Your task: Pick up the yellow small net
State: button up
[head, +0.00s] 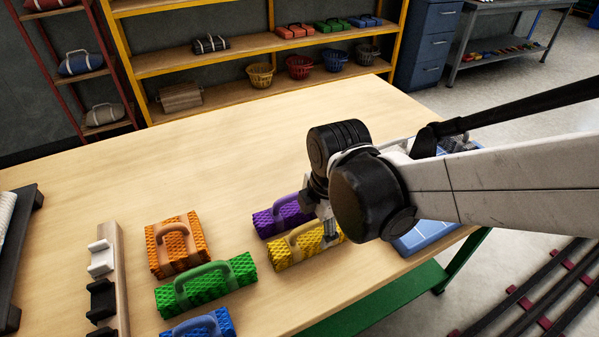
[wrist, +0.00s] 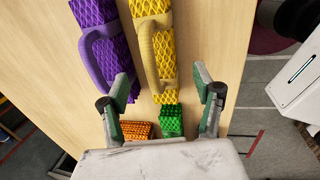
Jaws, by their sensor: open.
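The yellow small net (head: 292,252) is a textured block with a tan handle, lying on the wooden table in the head view. My gripper (head: 329,228) is over its right end and hides part of it. In the wrist view the yellow net (wrist: 166,50) and its curved handle lie beyond the gripper (wrist: 157,90). The gripper's fingers are spread wide, with nothing held between them. In the head view my arm covers the area just right of the net.
The purple net (head: 277,217) lies close beside the yellow one. Green (head: 205,284), orange (head: 176,247) and blue (head: 203,325) nets lie to the left. A blue tray (head: 428,235) is at the table's right edge. The table's back middle is clear.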

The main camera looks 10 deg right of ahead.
aim_at(313, 235)
jog(key=shift+w+f+b, duration=0.3)
jog(key=shift+f, duration=0.9)
jog(key=shift+w+f+b, duration=0.25)
jog(key=shift+f+b, duration=0.1)
jog(key=shift+f, duration=0.8)
jog(key=shift+w+f+b, duration=0.3)
jog(key=shift+f, duration=0.9)
jog(key=c, duration=1.4)
jog(key=shift+r, duration=0.1)
